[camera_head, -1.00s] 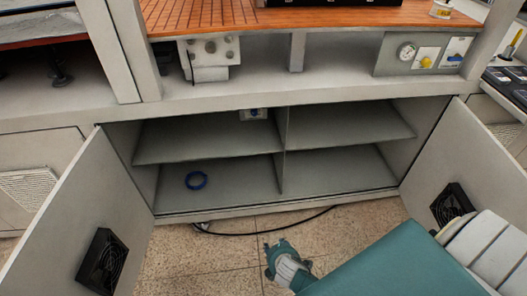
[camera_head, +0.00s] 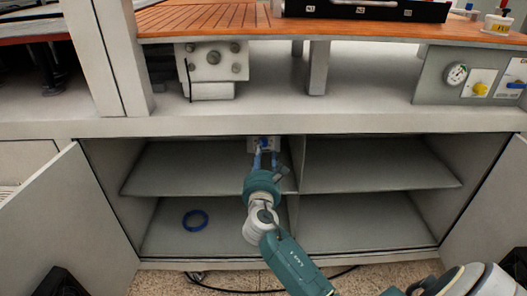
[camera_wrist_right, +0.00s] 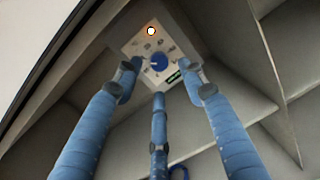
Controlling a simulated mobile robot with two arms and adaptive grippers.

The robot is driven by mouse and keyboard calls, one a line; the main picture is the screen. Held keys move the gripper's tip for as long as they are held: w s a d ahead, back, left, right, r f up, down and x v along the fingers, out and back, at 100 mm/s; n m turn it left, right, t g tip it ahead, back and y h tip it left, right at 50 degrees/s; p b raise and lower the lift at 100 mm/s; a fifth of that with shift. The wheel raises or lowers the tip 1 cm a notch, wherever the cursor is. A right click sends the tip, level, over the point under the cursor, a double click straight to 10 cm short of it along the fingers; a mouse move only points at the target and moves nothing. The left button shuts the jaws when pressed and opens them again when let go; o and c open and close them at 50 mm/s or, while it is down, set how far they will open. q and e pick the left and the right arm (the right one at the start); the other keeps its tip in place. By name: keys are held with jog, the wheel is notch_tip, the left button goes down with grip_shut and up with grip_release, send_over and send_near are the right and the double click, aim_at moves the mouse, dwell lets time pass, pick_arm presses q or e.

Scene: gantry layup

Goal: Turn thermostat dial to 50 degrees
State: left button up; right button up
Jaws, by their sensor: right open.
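The dial's reading is too small to tell. In the head view the thermostat (camera_head: 254,147) is partly hidden behind my right gripper (camera_head: 265,156). In the right wrist view the blue fingers of that gripper (camera_wrist_right: 160,82) are spread and empty. The fingertips stand around and below the dial; I cannot see any contact. My left gripper is not in view.
A blue ring (camera_head: 195,220) lies on the cabinet's lower left floor. Shelves (camera_head: 375,165) and a middle divider split the cabinet. Its left door (camera_head: 75,215) and right door (camera_head: 495,215) stand open. A gauge panel (camera_head: 436,75) is above right.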

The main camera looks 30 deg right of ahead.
aim_at(264, 145)
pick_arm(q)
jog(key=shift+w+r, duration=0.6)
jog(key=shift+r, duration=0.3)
pick_arm(e)
jog(key=shift+x, duration=2.1)
grip_shut()
jog(key=shift+f, duration=0.15)
